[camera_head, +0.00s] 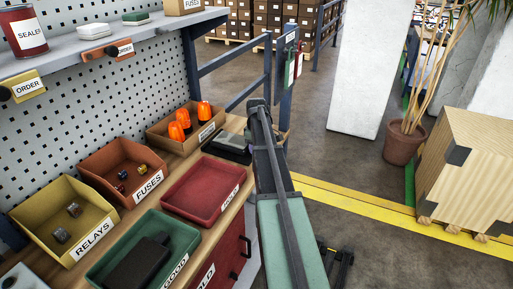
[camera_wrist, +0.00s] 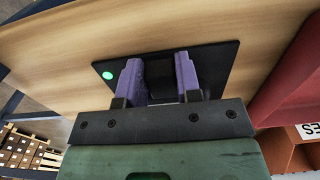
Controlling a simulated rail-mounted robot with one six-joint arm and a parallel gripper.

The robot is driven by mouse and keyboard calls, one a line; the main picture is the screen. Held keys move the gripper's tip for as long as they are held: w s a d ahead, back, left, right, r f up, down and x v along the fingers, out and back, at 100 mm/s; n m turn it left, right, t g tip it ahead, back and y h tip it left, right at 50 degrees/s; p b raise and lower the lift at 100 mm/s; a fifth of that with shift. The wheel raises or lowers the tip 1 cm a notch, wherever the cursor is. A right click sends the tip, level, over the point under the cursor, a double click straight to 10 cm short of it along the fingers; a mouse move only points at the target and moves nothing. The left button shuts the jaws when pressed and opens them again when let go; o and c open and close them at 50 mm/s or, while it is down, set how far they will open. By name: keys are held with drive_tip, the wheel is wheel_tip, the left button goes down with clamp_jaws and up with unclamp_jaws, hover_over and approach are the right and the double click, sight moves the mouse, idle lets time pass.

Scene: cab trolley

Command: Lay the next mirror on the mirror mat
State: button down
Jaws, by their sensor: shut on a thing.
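My gripper (camera_wrist: 160,85) has purple fingers, shut on a dark mirror (camera_wrist: 160,72) between them. It is over a flat black mat (camera_wrist: 215,62) with a bright green dot at one corner, lying on the wooden bench. I cannot tell whether the mirror touches the mat. In the head view the dark mat (camera_head: 222,147) is at the far end of the bench, partly hidden by my arm; my fingers are not clearly seen there. Another black mirror-like piece (camera_head: 138,262) lies in the green tray (camera_head: 190,237) marked GOOD.
An empty red tray (camera_head: 200,188) is beside the green one. Bins of relays (camera_head: 65,215), fuses (camera_head: 125,170) and orange beacons (camera_head: 192,120) line the perforated back panel. A shelf (camera_head: 110,50) overhangs them. A blue rail post (camera_head: 285,75) stands beyond my arm.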

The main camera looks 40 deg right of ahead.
drive_tip(key=c, duration=0.7)
unclamp_jaws()
drive_tip(key=shift+c, duration=0.2)
drive_tip(key=shift+r, duration=0.1)
wheel_tip(320, 180, up, 11)
drive_tip(key=p, duration=1.1)
drive_tip(key=s+a+m, duration=0.1)
drive_tip(key=s+a, duration=0.5)
drive_tip(key=a, duration=0.7)
drive_tip(key=s+a+m, duration=0.2)
drive_tip(key=s+a, duration=0.4)
drive_tip(key=a, duration=0.7)
drive_tip(key=s+a+m, duration=0.2)
drive_tip(key=s+a, duration=0.4)
drive_tip(key=a, duration=0.7)
